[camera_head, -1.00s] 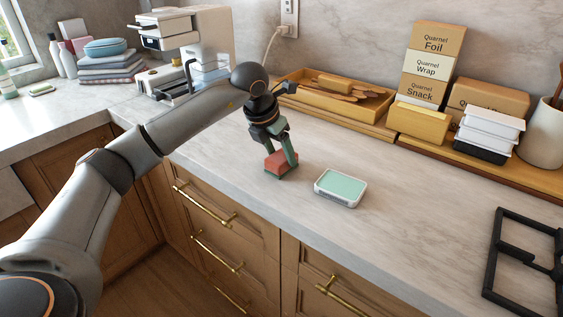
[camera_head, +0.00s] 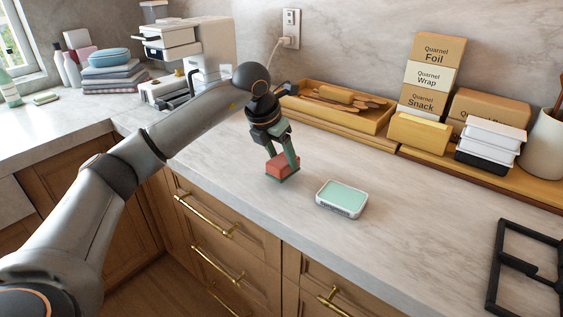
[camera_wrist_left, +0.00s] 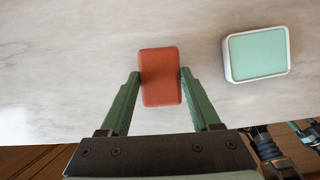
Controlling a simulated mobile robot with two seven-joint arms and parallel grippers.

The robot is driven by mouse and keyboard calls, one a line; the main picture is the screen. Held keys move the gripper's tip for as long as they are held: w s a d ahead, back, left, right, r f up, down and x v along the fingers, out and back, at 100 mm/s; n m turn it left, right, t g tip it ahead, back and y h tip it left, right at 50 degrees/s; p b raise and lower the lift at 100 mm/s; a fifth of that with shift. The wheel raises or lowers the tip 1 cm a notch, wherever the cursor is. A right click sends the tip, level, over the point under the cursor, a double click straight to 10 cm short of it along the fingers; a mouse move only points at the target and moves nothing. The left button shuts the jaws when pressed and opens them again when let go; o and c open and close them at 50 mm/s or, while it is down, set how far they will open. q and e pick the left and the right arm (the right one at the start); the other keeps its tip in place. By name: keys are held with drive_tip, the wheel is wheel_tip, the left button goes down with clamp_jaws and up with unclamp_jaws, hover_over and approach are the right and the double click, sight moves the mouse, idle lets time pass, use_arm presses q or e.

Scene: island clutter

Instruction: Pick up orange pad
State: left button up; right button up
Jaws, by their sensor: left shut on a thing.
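The orange pad (camera_head: 282,166) is a small reddish-orange block with a dark green underside, near the front edge of the counter. My left gripper (camera_head: 283,163) points down over it, with its green fingers closed on its two sides. In the left wrist view the orange pad (camera_wrist_left: 160,77) sits between the two fingertips (camera_wrist_left: 160,76). I cannot tell whether the pad touches the counter or is slightly raised.
A white dish with a mint-green top (camera_head: 342,198) lies just right of the pad. A wooden tray (camera_head: 340,125) with utensils, stacked boxes (camera_head: 432,75) and white containers (camera_head: 490,138) stand along the wall. A black grate (camera_head: 522,268) is at right. The counter between is clear.

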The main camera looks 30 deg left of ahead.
use_arm(q)
drive_tip(key=s+d+r, duration=0.8)
drive_tip(key=d+r, duration=0.3)
drive_tip(key=shift+d, duration=0.3)
